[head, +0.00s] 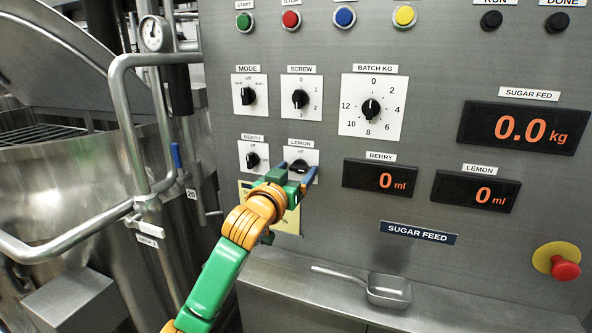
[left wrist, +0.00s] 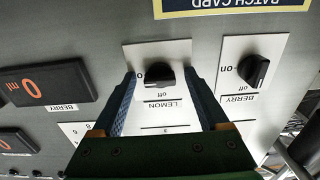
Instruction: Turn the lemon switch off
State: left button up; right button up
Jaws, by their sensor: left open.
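The lemon switch is a black knob (head: 299,166) on a white plate under the LEMON label, with "off" marked above it. In the left wrist view, which is upside down, the knob (left wrist: 160,74) shows between my fingers, its bar lying roughly level, with "on" to its left and "off" below. I cannot clearly tell its pointer end. My left gripper (head: 297,171) is open, its blue fingers on either side of the knob, seemingly apart from it. My right gripper is not in view.
The berry knob (head: 252,160) is close on the left. The berry display (head: 380,177) is on the right, reading 0 ml, and the lemon display (head: 475,192) also reads 0 ml. A metal scoop (head: 388,290) lies on the ledge below. Steel pipes (head: 130,130) stand at the left.

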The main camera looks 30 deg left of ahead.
pick_arm(q)
jog(key=shift+s+r, duration=0.1)
jog(key=shift+s, duration=0.05)
jog(key=c, duration=0.5)
grip_shut()
jog(key=n+p, duration=0.2)
jog(key=n, duration=0.2)
jog(key=shift+d+r, duration=0.1)
jog(key=shift+r, duration=0.05)
jog(key=n+p, duration=0.3)
jog(key=n, duration=0.1)
jog(key=shift+n, duration=0.4)
jog(key=n+p, duration=0.3)
jog(key=n, duration=0.1)
jog(key=shift+r, duration=0.1)
jog(key=shift+n+p, duration=1.9)
jog(key=shift+n, duration=0.6)
